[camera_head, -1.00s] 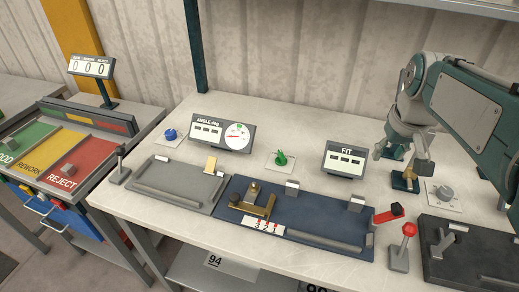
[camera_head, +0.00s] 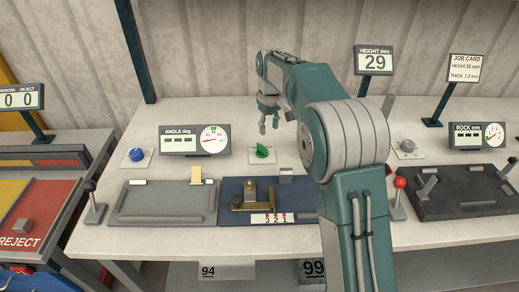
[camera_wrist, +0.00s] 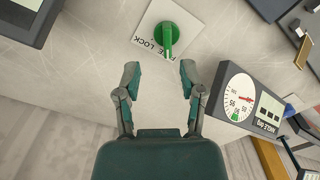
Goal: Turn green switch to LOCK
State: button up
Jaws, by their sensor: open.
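The green switch (camera_head: 262,151) is a knob on a small white plate on the bench top, right of the angle display. In the wrist view the green switch (camera_wrist: 167,36) sits above the gap between my fingers, on its white plate marked FREE and LOCK (camera_wrist: 155,48). Its handle points down toward my gripper in that view, near the end of the lettering. My gripper (camera_head: 270,127) is above and behind the switch in the head view. In the wrist view my gripper (camera_wrist: 161,80) is open and empty, with its fingers apart from the switch.
The angle display (camera_head: 194,139) stands left of the switch, with a blue knob (camera_head: 136,155) beyond it. A dark blue fixture (camera_head: 235,187) with brass parts lies in front. A grey knob (camera_head: 405,148) and a red-topped lever (camera_head: 399,184) are to the right.

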aim_at(264, 148)
jog(key=f, duration=0.3)
jog(key=shift+d+f, duration=0.3)
jog(key=a+f, duration=0.2)
jog(key=f, duration=0.1)
jog(key=a+f, duration=0.1)
jog(key=f, duration=0.1)
jog(key=shift+a, duration=0.1)
jog(key=shift+d+f, duration=0.2)
jog(key=shift+f, duration=0.05)
jog(key=shift+d, duration=1)
jog(key=shift+a, duration=0.25)
grip_shut()
jog(key=shift+a, duration=0.45)
jog(key=shift+d, duration=0.1)
jog(key=shift+d, duration=0.1)
